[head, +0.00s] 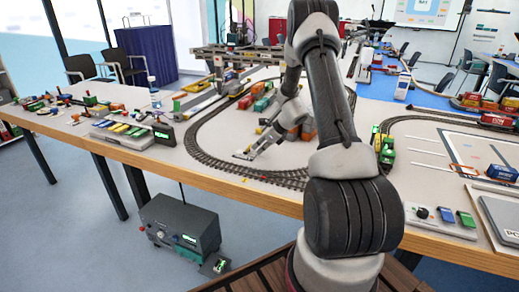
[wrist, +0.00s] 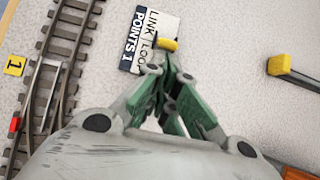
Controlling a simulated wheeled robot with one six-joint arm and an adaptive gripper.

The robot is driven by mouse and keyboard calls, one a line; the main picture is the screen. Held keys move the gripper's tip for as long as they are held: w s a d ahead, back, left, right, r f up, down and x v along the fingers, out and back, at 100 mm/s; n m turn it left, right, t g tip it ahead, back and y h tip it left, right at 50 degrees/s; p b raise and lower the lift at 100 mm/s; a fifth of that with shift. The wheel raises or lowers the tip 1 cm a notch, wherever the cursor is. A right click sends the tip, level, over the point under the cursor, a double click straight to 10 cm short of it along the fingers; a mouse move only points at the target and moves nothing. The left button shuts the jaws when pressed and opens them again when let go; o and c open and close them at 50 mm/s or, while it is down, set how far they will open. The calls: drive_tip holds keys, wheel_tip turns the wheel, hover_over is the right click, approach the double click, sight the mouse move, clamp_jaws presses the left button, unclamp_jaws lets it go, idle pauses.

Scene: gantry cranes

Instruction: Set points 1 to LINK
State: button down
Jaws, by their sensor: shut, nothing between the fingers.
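A black-and-white plate (wrist: 136,38) reading POINTS 1, with LINK and LOOP on its white half, lies on the table in the wrist view. LINK is toward the picture's top, LOOP lower. A yellow knob (wrist: 168,44) sits at the plate's right edge, beside the word LOOP. My gripper (wrist: 166,72) is shut and empty, its green-sided fingers just below the knob; whether they touch it I cannot tell. In the head view my gripper (head: 246,154) reaches low over the table inside the track loop. The base of the knob is hidden.
Curved track with a switch (wrist: 52,85) runs along the left of the wrist view, by a yellow tag (wrist: 15,65) marked 1 and a red piece (wrist: 14,125). A yellow-ended bar (wrist: 279,65) is at right. Wagons (head: 262,103) stand within the loop behind my arm.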

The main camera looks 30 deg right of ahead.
sight(251, 144)
drive_tip(key=shift+w+a+r+g+h, duration=0.25)
drive_tip(key=shift+r+g+h, duration=0.15)
drive_tip(key=shift+g, duration=0.2)
drive_tip(key=shift+w+a+r+g+h, duration=0.2)
drive_tip(key=shift+r+g+h, duration=0.1)
drive_tip(key=shift+g, duration=0.1)
drive_tip(key=shift+w+a+r, duration=0.35)
drive_tip(key=shift+w+r, duration=0.15)
drive_tip(key=shift+w, duration=0.05)
drive_tip(key=shift+w+a+r+g+h, duration=0.25)
drive_tip(key=shift+w+a+g+h, duration=0.2)
drive_tip(key=shift+g+h, duration=0.2)
drive_tip(key=shift+s+d, duration=0.15)
drive_tip(key=shift+d, duration=0.15)
drive_tip(key=shift+a, duration=0.1)
drive_tip(key=shift+r, duration=0.15)
drive_tip(key=shift+r, duration=0.65)
